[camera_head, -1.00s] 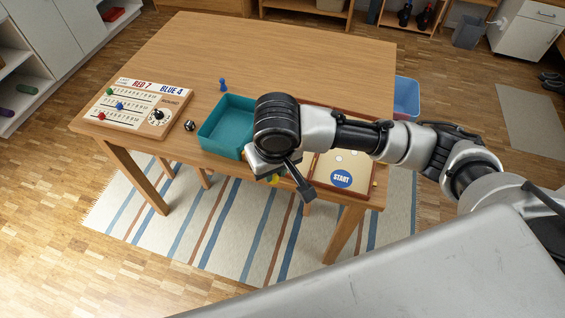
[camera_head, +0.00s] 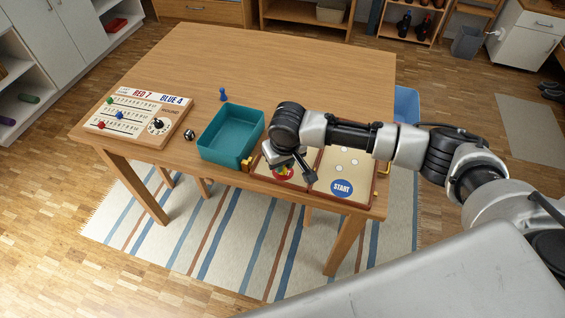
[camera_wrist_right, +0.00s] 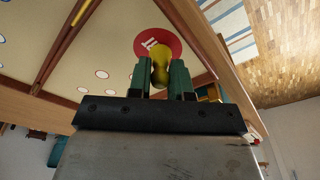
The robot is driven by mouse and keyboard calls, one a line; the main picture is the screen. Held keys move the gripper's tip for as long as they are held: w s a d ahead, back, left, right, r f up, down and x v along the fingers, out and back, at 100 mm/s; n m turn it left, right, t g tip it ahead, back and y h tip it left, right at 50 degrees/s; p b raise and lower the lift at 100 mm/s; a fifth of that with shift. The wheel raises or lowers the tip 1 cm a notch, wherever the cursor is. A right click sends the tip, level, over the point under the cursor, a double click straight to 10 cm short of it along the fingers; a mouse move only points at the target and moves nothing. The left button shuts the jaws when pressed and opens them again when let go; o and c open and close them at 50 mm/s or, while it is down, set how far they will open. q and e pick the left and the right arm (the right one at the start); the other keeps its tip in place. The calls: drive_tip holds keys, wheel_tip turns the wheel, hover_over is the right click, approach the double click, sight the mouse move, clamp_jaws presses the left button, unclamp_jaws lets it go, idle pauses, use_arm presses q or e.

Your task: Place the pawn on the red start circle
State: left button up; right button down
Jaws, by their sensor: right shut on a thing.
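My right gripper (camera_head: 288,166) is over the near left part of the game board (camera_head: 312,194). It is shut on a yellow pawn (camera_wrist_right: 160,66), which shows between the two fingers in the right wrist view. The red start circle (camera_wrist_right: 148,42) lies behind the pawn in that view, partly covered by it. In the head view the red circle (camera_head: 276,174) shows under the gripper, also partly hidden. I cannot tell whether the pawn's base touches the board. My left gripper is not in view.
A teal tray (camera_head: 217,151) stands left of the board. A blue START circle (camera_head: 342,188) is on the board's right half. The table's (camera_head: 270,60) far part is clear.

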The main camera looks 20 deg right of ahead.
drive_tip(key=shift+f, duration=0.25)
drive_tip(key=shift+f, duration=0.15)
drive_tip(key=c, duration=1.3)
unclamp_jaws()
drive_tip(key=r, duration=0.4)
drive_tip(key=s+r, duration=0.1)
drive_tip(key=r, duration=0.3)
drive_tip(key=r+p, duration=0.1)
drive_tip(key=r, duration=0.3)
drive_tip(key=shift+s+d+r, duration=0.1)
drive_tip(key=shift+s, duration=0.3)
